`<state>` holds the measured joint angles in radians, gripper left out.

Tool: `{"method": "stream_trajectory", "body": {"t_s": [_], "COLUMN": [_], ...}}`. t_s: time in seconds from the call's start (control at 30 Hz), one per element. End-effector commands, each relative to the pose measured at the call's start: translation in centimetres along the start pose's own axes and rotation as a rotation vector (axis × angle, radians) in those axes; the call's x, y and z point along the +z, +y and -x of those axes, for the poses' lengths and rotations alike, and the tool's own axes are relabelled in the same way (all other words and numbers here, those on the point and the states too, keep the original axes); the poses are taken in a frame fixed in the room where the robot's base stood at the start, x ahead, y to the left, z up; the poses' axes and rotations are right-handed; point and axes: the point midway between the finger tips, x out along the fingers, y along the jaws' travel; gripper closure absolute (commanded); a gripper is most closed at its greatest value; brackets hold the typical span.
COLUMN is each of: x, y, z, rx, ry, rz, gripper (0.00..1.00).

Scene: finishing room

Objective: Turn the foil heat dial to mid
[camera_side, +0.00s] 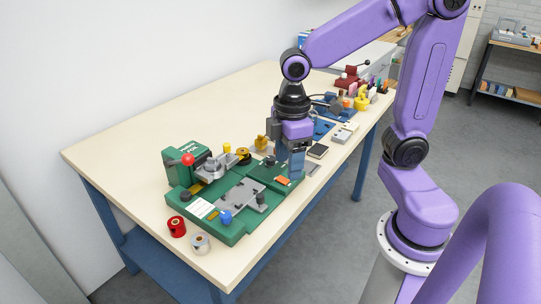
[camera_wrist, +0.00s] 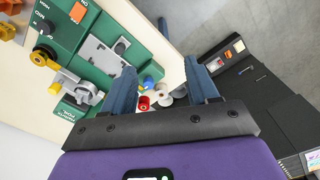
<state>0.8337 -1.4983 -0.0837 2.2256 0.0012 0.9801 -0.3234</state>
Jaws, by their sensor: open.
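The foil heat dial is a small dark knob (camera_side: 269,160) on the far right part of the green foil machine (camera_side: 236,238). In the wrist view the dial (camera_wrist: 52,29) is at the upper left, beside white lettering that includes HIGH and MID. Its pointer is too small to read. An orange switch (camera_side: 282,181) sits near it; it also shows in the wrist view (camera_wrist: 78,12). My gripper (camera_side: 297,174) is above the machine's right end, beside the dial and apart from it. In the wrist view its blue fingers (camera_wrist: 160,68) are spread with nothing between them.
A red-knobbed lever (camera_side: 188,159) and a yellow knob (camera_side: 227,148) stand up on the machine. A blue knob (camera_side: 225,216) is at its front. A red roll (camera_side: 176,226) and a silver roll (camera_side: 200,243) lie on the table. The table's back left is clear.

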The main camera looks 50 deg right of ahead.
Motion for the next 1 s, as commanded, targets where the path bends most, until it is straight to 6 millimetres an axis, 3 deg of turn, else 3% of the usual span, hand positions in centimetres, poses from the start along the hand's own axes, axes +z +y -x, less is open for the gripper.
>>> {"method": "stream_trajectory", "body": {"t_s": [0.03, 0.27, 0.5, 0.6, 0.8, 1.0], "x": [-0.5, -1.0, 1.7, 3.3, 5.4, 5.8], "y": [1.9, 10.5, 19.5, 22.2, 25.2, 25.5], "z": [0.1, 0.4, 0.3, 0.2, 0.1, -0.9], "rx": [0.0, 0.001, -0.001, -0.003, -0.004, -0.006], "ry": [-0.004, -0.011, -0.016, -0.019, -0.019, -0.021], "rz": [-0.024, -0.091, -0.159, -0.179, -0.2, -0.201], "gripper": [0.41, 0.41, 0.41, 0.41, 0.41, 0.41]}}
